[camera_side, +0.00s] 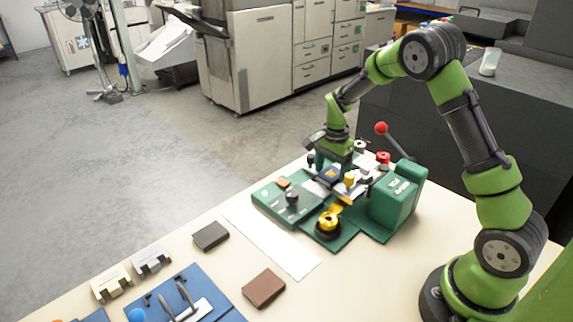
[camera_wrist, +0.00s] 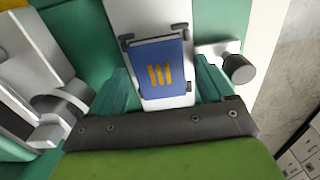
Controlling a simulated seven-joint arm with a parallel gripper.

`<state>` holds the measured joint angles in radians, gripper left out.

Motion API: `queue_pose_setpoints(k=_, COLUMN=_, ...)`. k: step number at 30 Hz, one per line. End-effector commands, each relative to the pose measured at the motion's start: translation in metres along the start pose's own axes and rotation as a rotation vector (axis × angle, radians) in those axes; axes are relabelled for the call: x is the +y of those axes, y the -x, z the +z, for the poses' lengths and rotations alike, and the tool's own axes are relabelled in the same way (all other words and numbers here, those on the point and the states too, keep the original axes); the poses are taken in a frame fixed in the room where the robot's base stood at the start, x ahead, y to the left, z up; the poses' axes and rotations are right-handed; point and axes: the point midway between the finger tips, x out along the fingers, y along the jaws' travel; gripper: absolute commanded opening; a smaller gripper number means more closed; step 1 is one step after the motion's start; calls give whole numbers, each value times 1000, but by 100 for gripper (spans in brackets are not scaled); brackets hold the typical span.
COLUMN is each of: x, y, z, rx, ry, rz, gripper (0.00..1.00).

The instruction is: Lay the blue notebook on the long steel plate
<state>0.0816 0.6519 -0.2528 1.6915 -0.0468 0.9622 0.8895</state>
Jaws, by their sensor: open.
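The green machine (camera_side: 394,200) has a red-knobbed lever (camera_side: 381,128) and a yellow-and-black knob (camera_side: 328,224). A white strip (camera_side: 271,243), a dark block (camera_side: 211,236), a brown block (camera_side: 263,288) and a blue tool tray (camera_side: 218,302) lie on the table. Bare table shows at front centre.

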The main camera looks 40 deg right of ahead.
Motion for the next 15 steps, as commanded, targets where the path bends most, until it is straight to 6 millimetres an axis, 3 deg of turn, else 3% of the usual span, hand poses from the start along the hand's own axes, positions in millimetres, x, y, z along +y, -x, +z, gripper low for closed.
queue_pose_setpoints(k=2, x=0, y=0, z=0, rx=0, ry=0, rz=0, gripper=78)
queue_pose_setpoints(k=11, x=0, y=0, z=0, rx=0, ry=1, rz=0, gripper=32)
queue_pose_setpoints(k=15, x=0, y=3, z=0, rx=1, ry=1, rz=-1, gripper=30)
